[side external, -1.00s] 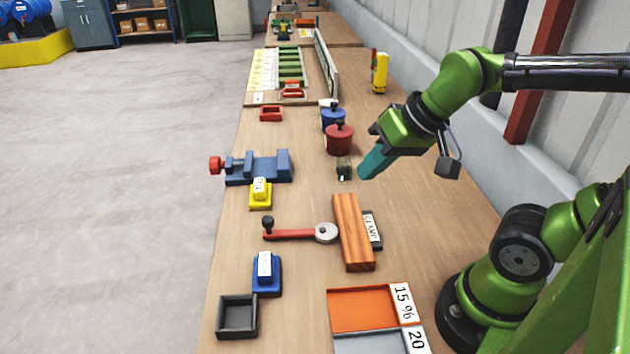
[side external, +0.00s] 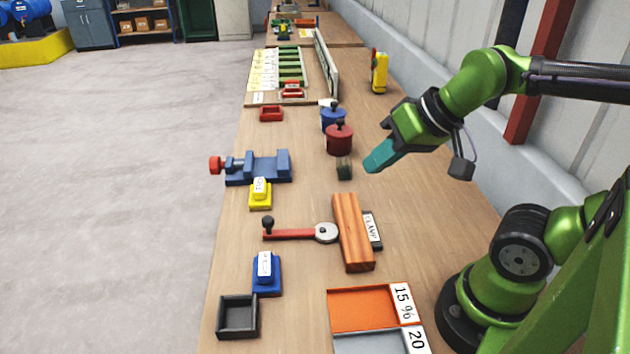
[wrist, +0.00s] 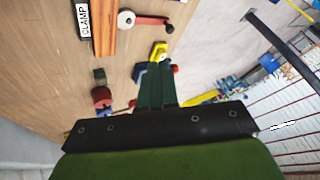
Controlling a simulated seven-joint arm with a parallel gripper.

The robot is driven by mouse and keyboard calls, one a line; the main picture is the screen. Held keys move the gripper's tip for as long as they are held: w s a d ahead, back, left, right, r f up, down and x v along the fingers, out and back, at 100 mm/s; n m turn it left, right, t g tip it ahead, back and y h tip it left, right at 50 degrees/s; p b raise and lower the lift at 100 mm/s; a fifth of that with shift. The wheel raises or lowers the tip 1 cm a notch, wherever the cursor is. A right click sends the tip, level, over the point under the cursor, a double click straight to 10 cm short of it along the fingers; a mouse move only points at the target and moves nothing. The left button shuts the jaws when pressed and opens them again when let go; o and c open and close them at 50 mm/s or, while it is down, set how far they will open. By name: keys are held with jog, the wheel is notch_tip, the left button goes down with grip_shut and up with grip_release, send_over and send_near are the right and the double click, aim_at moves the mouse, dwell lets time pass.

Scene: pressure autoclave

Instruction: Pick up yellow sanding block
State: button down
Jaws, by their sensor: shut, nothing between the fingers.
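The yellow sanding block (side external: 260,194) rests on the bench near its left edge, just in front of the blue vise, with a white label on top. It also shows in the wrist view (wrist: 160,49), just beyond my fingertips in the picture and partly hidden by them. My gripper (side external: 370,167) has teal fingers, shut and empty. It is above the bench, to the right of the block and well apart from it. In the wrist view the fingers (wrist: 154,66) are together.
A blue vise (side external: 257,167) stands behind the block. A red-handled crank (side external: 290,235), wooden bar (side external: 352,232) and blue block (side external: 266,275) lie nearer. Red pot (side external: 339,140), blue pot (side external: 333,118) and a small dark green block (side external: 344,170) are near my gripper. Bare bench lies between.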

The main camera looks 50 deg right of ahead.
dwell(0.3)
jog(key=shift+c, duration=1)
grip_release()
jog(key=m+g+h, duration=0.4)
jog(key=m+h, duration=0.1)
send_near(259, 186)
jog(key=x, duration=1.1)
jog(key=shift+f, duration=0.2)
